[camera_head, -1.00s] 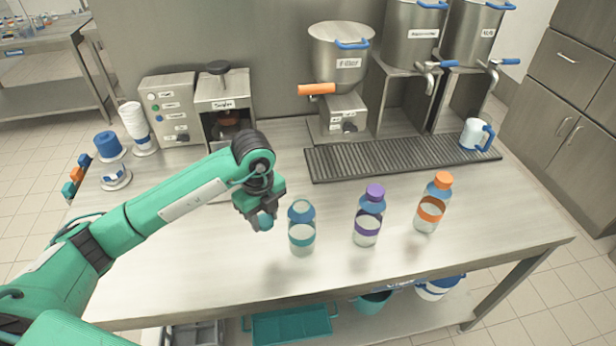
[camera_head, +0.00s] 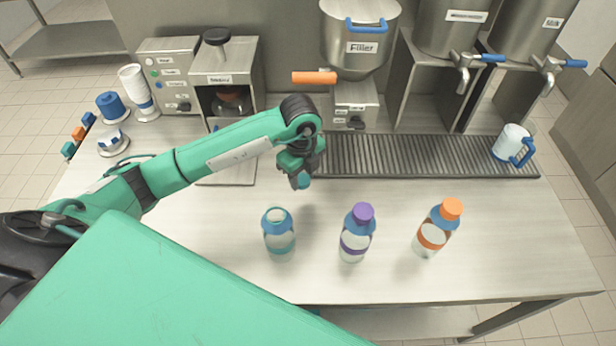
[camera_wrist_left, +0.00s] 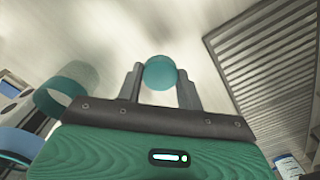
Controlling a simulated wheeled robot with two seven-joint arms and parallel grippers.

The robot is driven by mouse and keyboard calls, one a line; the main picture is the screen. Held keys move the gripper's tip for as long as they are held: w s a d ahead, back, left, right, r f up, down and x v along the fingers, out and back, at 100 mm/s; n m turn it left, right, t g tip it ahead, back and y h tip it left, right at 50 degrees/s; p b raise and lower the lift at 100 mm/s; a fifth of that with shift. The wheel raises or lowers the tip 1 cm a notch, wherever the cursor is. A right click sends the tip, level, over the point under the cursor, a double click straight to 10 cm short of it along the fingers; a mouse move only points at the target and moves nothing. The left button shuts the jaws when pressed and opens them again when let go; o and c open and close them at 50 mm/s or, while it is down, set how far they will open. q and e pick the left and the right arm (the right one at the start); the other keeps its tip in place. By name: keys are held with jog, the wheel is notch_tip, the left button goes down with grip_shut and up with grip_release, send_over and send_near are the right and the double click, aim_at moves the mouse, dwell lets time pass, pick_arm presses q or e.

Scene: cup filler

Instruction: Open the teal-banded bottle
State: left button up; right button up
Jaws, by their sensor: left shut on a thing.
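The teal-banded bottle (camera_head: 280,243) stands upright on the table, the leftmost of a row of bottles. Its top is open, with no cap on it. My left gripper (camera_head: 300,180) is behind it and slightly right, apart from it. It is shut on a round teal cap, which shows between the two fingers in the left wrist view (camera_wrist_left: 160,73). Part of the teal-banded bottle shows at the left of that view (camera_wrist_left: 62,92). My right gripper is not in view.
A purple-capped bottle (camera_head: 356,238) and an orange-capped bottle (camera_head: 436,232) stand to the right. Behind are a ribbed drip tray (camera_head: 420,157), the filler (camera_head: 360,45) and a mug (camera_head: 510,143). The table right of the orange-capped bottle is clear.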

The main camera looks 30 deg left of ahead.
aim_at(303, 198)
pick_arm(q)
notch_tip(303, 198, down, 6)
jog(key=shift+f+p, duration=0.1)
jog(key=shift+p, duration=0.6)
jog(key=shift+f, duration=0.2)
jog(key=shift+f, duration=0.15)
jog(key=o, duration=1.1)
